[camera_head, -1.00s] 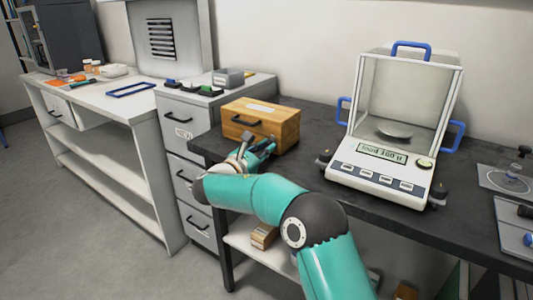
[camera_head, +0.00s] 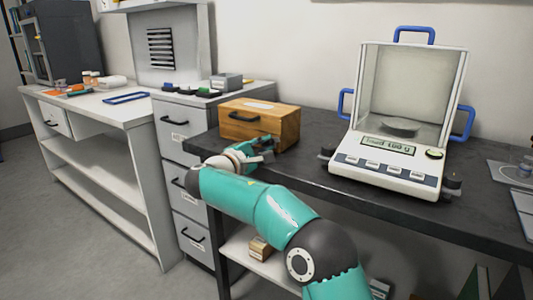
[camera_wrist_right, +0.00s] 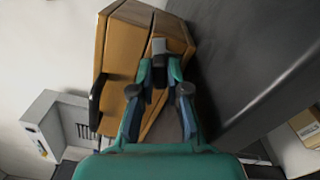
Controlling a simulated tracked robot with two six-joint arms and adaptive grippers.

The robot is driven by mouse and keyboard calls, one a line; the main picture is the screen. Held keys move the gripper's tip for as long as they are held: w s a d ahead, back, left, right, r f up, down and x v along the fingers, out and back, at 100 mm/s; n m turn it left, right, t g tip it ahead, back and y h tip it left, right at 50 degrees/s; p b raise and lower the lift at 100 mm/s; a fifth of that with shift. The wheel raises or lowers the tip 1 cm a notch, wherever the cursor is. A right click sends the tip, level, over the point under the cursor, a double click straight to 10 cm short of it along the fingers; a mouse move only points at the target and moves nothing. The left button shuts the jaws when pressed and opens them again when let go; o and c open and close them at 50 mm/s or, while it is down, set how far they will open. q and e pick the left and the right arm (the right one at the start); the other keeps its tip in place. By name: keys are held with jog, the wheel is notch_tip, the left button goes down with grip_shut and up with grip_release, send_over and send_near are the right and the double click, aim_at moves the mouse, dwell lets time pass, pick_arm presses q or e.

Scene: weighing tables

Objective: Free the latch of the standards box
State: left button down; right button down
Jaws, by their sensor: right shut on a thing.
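The standards box (camera_head: 283,122) is a wooden case with a black handle on its front, standing on the dark bench. It looks shut, and a lid seam shows in the wrist view (camera_wrist_right: 120,62). My right gripper (camera_head: 266,148) is at the lower front of the box. In the wrist view, my right gripper (camera_wrist_right: 160,72) is shut on a small dark and grey piece, which looks like the latch (camera_wrist_right: 159,46), against the box front. The fingers hide part of it, so I cannot tell whether it is freed. My left gripper is not in view.
A balance (camera_head: 387,172) with a glass case and blue handles stands to the right on the dark bench (camera_head: 320,190). A grey drawer cabinet (camera_head: 180,145) and a white table (camera_head: 75,98) are on the left. The bench between box and balance is clear.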

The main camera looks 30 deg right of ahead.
jog(key=shift+w+a+f+m+b, duration=0.1)
jog(key=shift+a+f+m+b, duration=0.2)
jog(key=shift+m+b, duration=0.45)
jog(key=shift+m, duration=0.25)
jog(key=c, duration=1.3)
grip_release()
jog(key=shift+o, duration=0.7)
jog(key=shift+d, duration=0.1)
jog(key=v, duration=1.2)
jog(key=shift+r, duration=0.2)
